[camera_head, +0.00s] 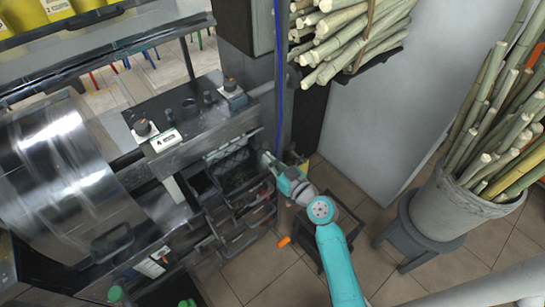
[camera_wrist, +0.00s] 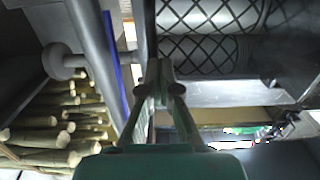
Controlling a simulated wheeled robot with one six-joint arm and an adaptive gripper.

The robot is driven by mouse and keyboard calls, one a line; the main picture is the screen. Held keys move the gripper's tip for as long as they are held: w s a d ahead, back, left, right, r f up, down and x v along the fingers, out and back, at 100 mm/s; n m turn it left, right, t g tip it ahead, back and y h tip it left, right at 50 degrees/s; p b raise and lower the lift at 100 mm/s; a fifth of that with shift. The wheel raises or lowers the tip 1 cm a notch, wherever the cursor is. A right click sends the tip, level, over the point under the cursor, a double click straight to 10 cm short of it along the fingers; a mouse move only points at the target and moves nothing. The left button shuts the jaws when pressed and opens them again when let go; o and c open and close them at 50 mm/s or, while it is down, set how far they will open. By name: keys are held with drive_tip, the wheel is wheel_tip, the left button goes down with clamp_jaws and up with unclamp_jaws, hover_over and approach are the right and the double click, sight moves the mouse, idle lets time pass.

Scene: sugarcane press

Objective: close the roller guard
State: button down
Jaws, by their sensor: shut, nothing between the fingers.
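My gripper (camera_head: 270,162) is at the right side of this part. In the wrist view my gripper (camera_wrist: 160,75) is shut and empty, its fingertips close to the lower left edge of the mesh. Whether they touch it is unclear.
Cane bundles lie on a rack (camera_head: 385,52) above and in a pot (camera_head: 450,205) at the right. A blue cable (camera_head: 278,90) hangs left of the rack. A polished metal drum or cover (camera_head: 70,175) fills the left. Tiled floor (camera_head: 375,265) is free beside my arm.

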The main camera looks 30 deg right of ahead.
drive_tip(key=shift+w+a+f, duration=0.25)
drive_tip(key=shift+w+f, duration=0.85)
drive_tip(key=shift+f, duration=0.05)
drive_tip(key=shift+w+a+f, duration=0.1)
drive_tip(key=shift+w+f, duration=0.2)
drive_tip(key=shift+w, duration=0.3)
drive_tip(key=shift+w+a+f, duration=0.1)
drive_tip(key=shift+w+f, duration=0.2)
drive_tip(key=shift+w, duration=0.3)
drive_tip(key=s+d, duration=0.2)
drive_tip(key=s, duration=0.9)
drive_tip(key=shift+s, duration=0.35)
